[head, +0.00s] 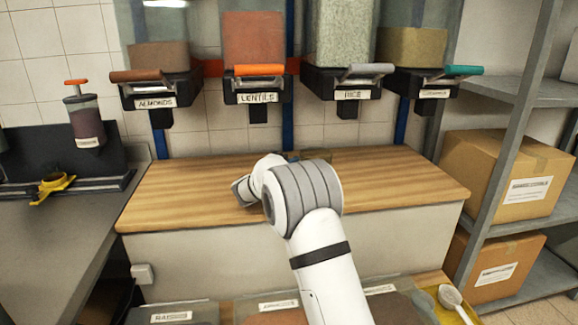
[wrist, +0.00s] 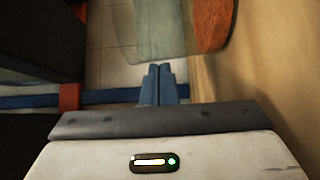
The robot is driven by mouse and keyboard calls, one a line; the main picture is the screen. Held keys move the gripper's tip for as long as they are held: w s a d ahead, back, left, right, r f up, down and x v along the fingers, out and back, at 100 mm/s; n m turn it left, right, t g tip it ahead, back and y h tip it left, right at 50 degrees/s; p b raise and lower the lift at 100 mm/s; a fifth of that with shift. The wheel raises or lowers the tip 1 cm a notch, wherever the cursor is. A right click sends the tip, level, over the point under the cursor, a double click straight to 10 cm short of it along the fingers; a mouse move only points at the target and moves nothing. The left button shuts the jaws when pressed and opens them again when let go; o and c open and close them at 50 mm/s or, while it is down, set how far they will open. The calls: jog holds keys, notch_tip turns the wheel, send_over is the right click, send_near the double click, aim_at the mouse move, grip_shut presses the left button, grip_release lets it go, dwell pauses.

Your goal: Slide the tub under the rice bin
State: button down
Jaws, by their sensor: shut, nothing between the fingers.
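The rice bin (head: 342,80) is a clear dispenser of pale grains with a black base and grey handle, mounted on the wall right of the lentils bin. A small, see-through tub (head: 319,155) stands at the back of the wooden counter, between the lentils and rice spouts and mostly hidden by my arm. In the wrist view, the tub (wrist: 160,35) is clear-walled with a reddish-brown part at one end. My gripper (wrist: 158,72) is shut and empty, its blue fingertips close to the tub's wall. I cannot tell whether they touch.
The wooden counter (head: 395,180) is clear to the right. The lentils bin (head: 255,80) and almonds bin (head: 157,85) hang left, another bin (head: 420,80) right. Labelled boxes (head: 500,170) fill a grey shelf at right. Containers and a scoop (head: 452,300) sit in front.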

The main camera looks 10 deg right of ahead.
jog(key=s+d+b, duration=0.1)
jog(key=d+b, duration=0.1)
jog(key=s+d+b, duration=0.1)
jog(key=d+b, duration=0.1)
jog(key=s+d+b, duration=0.2)
jog(key=b, duration=0.1)
jog(key=shift+d+f, duration=0.25)
jog(key=shift+d, duration=0.05)
jog(key=shift+s+d+r, duration=0.2)
jog(key=shift+d+r, duration=0.05)
jog(key=shift+d, duration=0.1)
